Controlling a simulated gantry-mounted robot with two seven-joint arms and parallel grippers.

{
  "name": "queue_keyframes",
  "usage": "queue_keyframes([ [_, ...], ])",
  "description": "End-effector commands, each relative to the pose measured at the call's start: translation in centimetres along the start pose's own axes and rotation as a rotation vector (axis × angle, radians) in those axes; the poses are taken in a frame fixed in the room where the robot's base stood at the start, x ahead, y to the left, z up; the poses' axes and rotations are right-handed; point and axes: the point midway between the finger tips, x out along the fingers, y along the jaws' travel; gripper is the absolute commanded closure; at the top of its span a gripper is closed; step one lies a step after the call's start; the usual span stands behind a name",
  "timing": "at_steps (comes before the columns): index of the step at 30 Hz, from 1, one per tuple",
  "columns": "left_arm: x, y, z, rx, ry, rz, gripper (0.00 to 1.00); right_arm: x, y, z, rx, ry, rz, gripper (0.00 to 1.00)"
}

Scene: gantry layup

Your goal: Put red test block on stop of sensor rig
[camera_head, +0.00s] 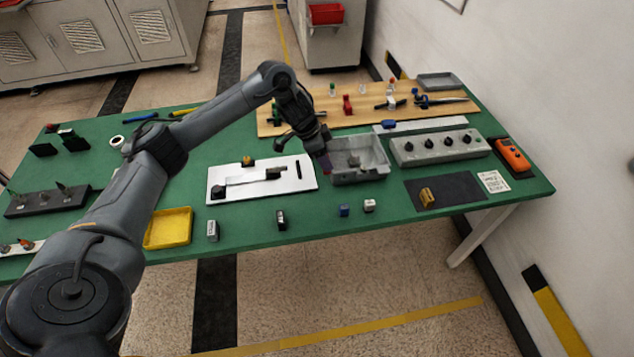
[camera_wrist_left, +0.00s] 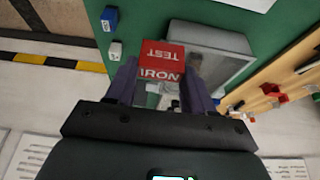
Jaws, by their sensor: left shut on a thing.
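My left gripper (camera_head: 324,163) is shut on the red test block (camera_wrist_left: 162,60), whose face reads "TEST IRON" in the left wrist view. The block sits between the two purple fingers (camera_wrist_left: 158,84). The gripper is at the left end of the grey bin, right of the white plate. This white plate (camera_head: 232,171), which looks like the sensor rig, bears a grey strip and several small dark and brass parts. I cannot tell which part is the stop. My right gripper is not in view.
A grey bin (camera_head: 345,178) stands right of the plate. A blue block (camera_head: 344,210) and a white block (camera_head: 369,205) lie near the front edge. A yellow tray (camera_head: 168,228) is at front left. A grey box with black knobs (camera_head: 440,148) stands at right.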

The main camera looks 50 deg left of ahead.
Motion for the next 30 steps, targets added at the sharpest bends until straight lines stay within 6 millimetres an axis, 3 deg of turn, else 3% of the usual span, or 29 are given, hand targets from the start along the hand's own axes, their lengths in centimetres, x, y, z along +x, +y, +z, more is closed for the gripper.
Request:
queue_keyframes([
  [8,-0.4,-2.1,0.8,-0.018,0.000,-0.008,0.98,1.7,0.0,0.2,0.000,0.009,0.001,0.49],
  [21,1.5,-7.2,8.5,-0.018,-0.001,-0.009,0.98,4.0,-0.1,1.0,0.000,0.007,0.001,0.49],
  [30,2.0,-8.7,10.7,-0.013,0.001,-0.006,0.98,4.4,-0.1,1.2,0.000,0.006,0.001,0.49],
])
